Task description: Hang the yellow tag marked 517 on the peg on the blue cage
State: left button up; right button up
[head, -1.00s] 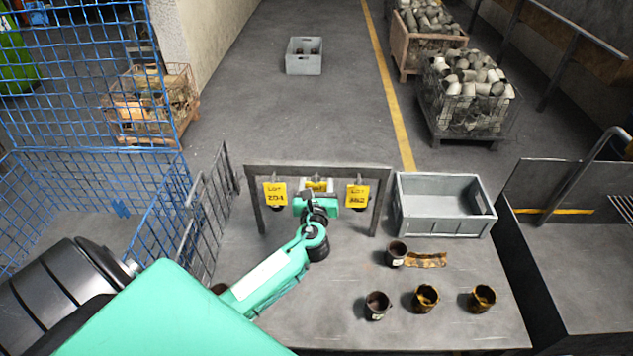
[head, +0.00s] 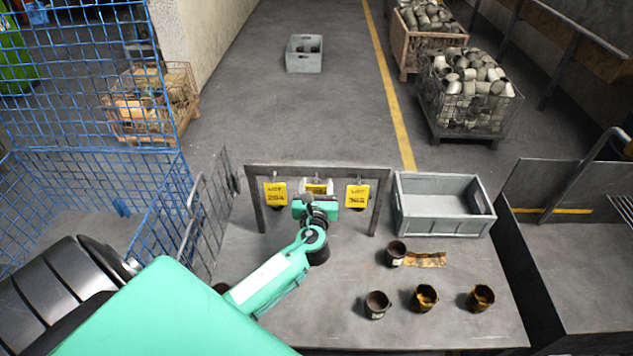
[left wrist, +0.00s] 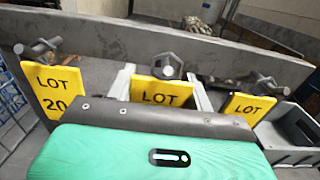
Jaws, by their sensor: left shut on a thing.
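My left gripper (head: 317,188) is shut on the middle yellow tag (left wrist: 161,93) at the dark metal rack (head: 318,170). In the left wrist view the tag reads LOT, its number is hidden behind my gripper, and it sits just below a hex-headed peg (left wrist: 168,66). I cannot tell whether it still hangs on that peg. A yellow tag marked 204 (head: 275,194) hangs to its left and one marked 362 (head: 357,195) to its right. The blue cage (head: 90,100) stands at the left; its peg is not clear. My right gripper is not in view.
A grey crate (head: 445,222) stands right of the rack on the table (head: 440,325). Several rusty cups (head: 425,298) stand on the table's right half. An open mesh gate (head: 208,215) rises between the cage and the rack. Wire bins and a grey box stand farther back.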

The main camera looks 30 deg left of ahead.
aim_at(316, 190)
pick_arm(q)
jog(key=shift+s+d+r, duration=0.15)
jog(key=shift+s+d, duration=0.15)
jog(key=shift+s, duration=0.1)
jog(key=shift+p+v, duration=0.4)
jog(key=shift+v, duration=1.05)
jog(key=s+d+f, duration=0.2)
jog(key=s+d, duration=0.1)
jog(key=s, duration=0.2)
dwell(0.6)
jog(key=shift+s+d+f, duration=0.1)
